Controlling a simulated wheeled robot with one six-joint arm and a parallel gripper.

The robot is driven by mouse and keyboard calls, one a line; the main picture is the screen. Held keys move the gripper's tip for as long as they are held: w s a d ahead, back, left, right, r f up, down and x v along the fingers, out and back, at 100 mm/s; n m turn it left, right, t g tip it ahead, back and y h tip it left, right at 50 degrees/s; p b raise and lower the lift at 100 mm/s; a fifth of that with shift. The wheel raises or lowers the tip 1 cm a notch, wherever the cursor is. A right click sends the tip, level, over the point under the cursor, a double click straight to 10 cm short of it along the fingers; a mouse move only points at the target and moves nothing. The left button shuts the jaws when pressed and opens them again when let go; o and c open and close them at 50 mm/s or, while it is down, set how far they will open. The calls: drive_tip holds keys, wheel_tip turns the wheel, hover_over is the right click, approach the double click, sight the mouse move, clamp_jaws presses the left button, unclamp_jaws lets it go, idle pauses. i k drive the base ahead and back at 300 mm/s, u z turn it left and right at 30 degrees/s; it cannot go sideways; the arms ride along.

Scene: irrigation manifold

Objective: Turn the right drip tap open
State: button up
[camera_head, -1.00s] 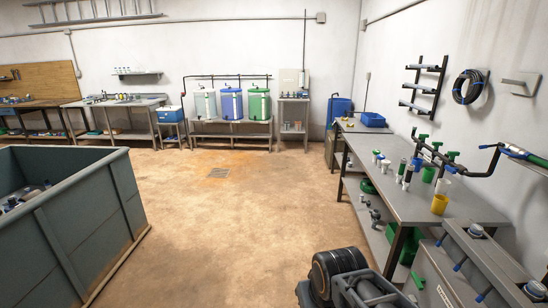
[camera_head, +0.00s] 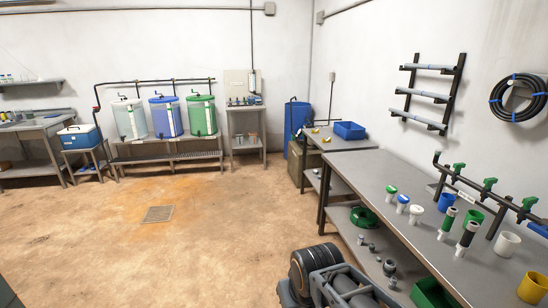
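A dark manifold pipe (camera_head: 506,203) runs above the back of the long grey bench on the right. Green taps stand on it: one nearest the far end (camera_head: 458,169), one in the middle (camera_head: 489,186), and one at the right (camera_head: 527,204). The pipe runs to the right edge of the picture, so its near end cannot be seen. The taps are too small to tell whether each is open or shut. My gripper is not in view; only folded parts of my arm show at the bottom centre, well short of the taps.
The grey bench (camera_head: 375,180) holds green, blue and white fittings, black-and-green bottles, a white cup (camera_head: 507,243) and a yellow cup (camera_head: 533,287) in front of the pipe. A lower shelf holds a green hose coil (camera_head: 364,218).

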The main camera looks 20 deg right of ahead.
sight(527, 203)
drive_tip(key=z, duration=0.45)
drive_tip(key=i, duration=1.1)
drive_tip(key=z, duration=0.85)
